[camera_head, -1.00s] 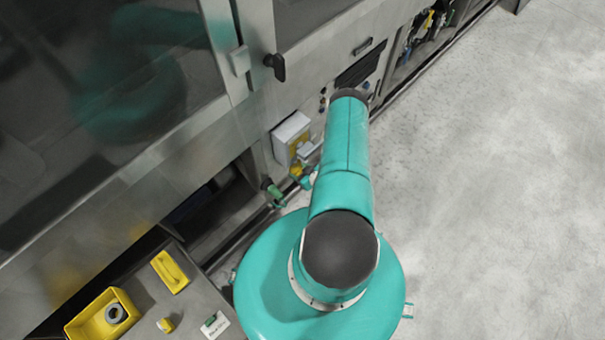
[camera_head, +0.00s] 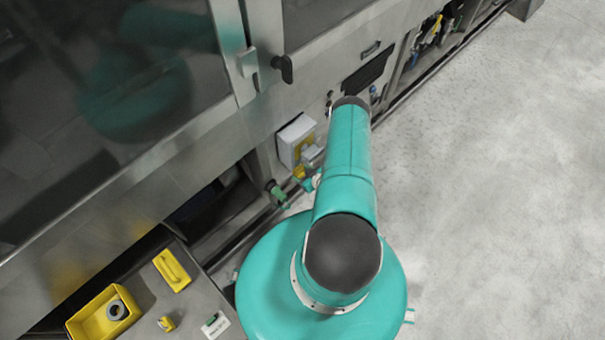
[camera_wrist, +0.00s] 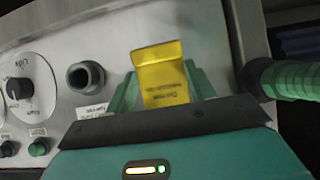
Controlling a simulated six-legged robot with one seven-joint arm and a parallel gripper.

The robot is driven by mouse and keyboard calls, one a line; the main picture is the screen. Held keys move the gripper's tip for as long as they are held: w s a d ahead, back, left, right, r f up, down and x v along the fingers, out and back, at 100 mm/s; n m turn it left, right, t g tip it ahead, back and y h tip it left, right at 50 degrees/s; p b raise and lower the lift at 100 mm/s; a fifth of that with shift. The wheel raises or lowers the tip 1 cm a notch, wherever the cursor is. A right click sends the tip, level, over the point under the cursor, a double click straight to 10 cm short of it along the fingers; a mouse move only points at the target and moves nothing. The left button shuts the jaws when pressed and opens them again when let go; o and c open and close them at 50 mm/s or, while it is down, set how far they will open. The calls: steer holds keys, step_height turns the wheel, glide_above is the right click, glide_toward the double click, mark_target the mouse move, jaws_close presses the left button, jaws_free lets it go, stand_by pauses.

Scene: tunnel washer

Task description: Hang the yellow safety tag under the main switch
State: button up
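The yellow safety tag (camera_wrist: 162,75) is between the two green fingers of my gripper (camera_wrist: 163,90) in the wrist view. The fingers close on its side edges. It has a bent upper flap and dark print that looks upside down. Behind it is a grey metal panel with a round dial (camera_wrist: 22,88) and a dark round fitting (camera_wrist: 86,77) with a small label below. I cannot tell which is the main switch. In the head view my gripper (camera_head: 308,176) is low beside a white box (camera_head: 296,138); my arm partly hides this area.
A green ribbed part (camera_wrist: 290,79) stands close right of the tag. In the head view, a grey surface at lower left holds a yellow bin (camera_head: 88,325) with a ring inside, a yellow block (camera_head: 172,270) and small items. Open floor (camera_head: 500,200) lies right.

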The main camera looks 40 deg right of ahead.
steer(key=o, duration=0.5)
steer(key=v, duration=1.4)
